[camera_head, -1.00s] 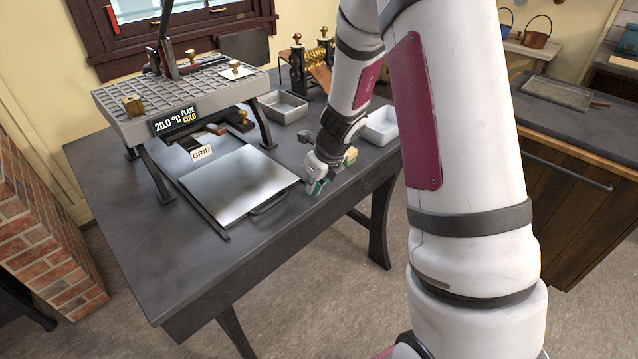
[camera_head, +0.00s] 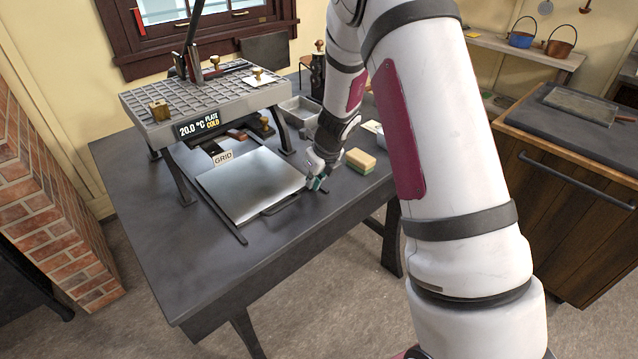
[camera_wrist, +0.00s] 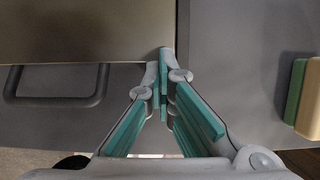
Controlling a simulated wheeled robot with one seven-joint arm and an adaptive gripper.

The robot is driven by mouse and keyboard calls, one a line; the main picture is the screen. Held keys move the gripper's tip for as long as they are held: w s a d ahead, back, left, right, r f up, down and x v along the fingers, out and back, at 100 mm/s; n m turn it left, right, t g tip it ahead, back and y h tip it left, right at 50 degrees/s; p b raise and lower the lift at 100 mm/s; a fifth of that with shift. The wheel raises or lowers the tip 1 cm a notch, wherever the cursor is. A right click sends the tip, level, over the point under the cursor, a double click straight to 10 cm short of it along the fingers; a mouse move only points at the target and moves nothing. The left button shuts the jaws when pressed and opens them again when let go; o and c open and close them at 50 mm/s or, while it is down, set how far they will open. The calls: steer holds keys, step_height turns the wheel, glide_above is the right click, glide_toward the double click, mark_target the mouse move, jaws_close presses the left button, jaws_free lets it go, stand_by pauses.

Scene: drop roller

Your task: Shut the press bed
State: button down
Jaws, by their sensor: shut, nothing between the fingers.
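The press bed is a flat, shiny metal plate (camera_head: 250,186) with a dark bar handle (camera_head: 281,206) on its front edge. It lies drawn out on dark rails in front of the press frame (camera_head: 205,112), above the table. My gripper (camera_head: 316,184) is low over the table at the bed's right front corner. In the wrist view, my closed teal fingers (camera_wrist: 164,85) hold nothing and sit just right of the handle (camera_wrist: 58,101). Their tips are by the corner of the bed (camera_wrist: 80,30); whether they touch it I cannot tell.
A yellow and green sponge (camera_head: 360,161) lies on the table (camera_head: 140,240) right of my gripper. Metal trays stand behind, partly hidden by my arm. A small GRID sign (camera_head: 223,158) stands behind the bed. The table's front strip is clear.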

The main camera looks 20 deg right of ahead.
mark_target(282, 164)
steer(key=w+a, duration=0.1)
steer(key=w, duration=0.3)
steer(key=w+a+b, duration=0.1)
steer(key=w, duration=0.3)
steer(key=w+a, duration=0.2)
steer(key=w, duration=0.2)
steer(key=shift+w+f+b, duration=0.1)
steer(key=shift+w+b, duration=0.1)
steer(key=shift+b, duration=0.2)
steer(key=shift+s, duration=0.1)
